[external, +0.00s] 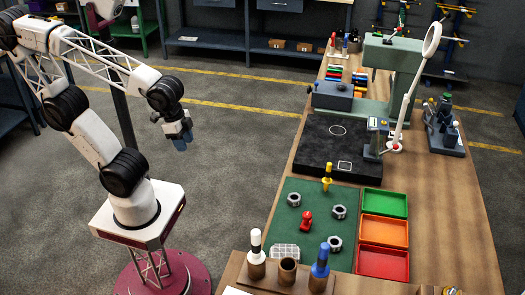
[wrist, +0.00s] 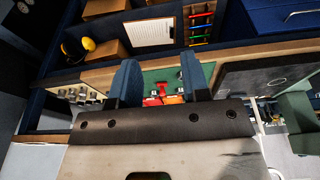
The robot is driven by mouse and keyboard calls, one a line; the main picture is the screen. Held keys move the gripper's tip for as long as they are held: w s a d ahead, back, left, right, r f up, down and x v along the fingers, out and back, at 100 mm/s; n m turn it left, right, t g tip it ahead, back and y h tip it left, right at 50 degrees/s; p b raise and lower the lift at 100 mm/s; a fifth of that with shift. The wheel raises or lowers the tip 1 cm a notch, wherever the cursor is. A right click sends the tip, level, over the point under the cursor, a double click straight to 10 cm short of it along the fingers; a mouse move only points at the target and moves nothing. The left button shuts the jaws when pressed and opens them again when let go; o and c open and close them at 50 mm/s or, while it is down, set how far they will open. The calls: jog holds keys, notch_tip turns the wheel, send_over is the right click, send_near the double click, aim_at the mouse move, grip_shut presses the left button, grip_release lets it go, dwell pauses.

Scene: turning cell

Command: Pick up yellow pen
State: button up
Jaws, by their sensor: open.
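A small upright yellow piece, which looks like the yellow pen (external: 327,178), stands at the back edge of the green mat (external: 287,217) in the external view. I cannot make it out in the wrist view. My gripper (external: 181,143) hangs in the air over the floor, left of the workbench and well apart from the yellow piece. In the wrist view, its two blue fingers are spread with a gap between them (wrist: 160,80), and nothing is held. The green mat shows far off beyond them.
A wooden rack (external: 242,284) at the front holds a white-topped and a blue-topped piece beside an open cup (external: 288,270). Nuts and a red piece (external: 306,221) lie on the mat. Green, orange and red trays (external: 383,263) are right; a black plate and green machine (external: 391,54) stand behind.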

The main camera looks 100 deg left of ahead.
dwell(0.4)
jog(key=shift+o, duration=0.7)
jog(key=t, duration=1.1)
send_over(327, 178)
jog(key=s+a, duration=0.1)
jog(key=s, duration=0.4)
notch_tip(327, 178, down, 9)
jog(key=shift+s+r, duration=0.2)
jog(key=shift+w, duration=0.15)
jog(key=shift+x, duration=1.15)
jog(key=shift+x, duration=2.6)
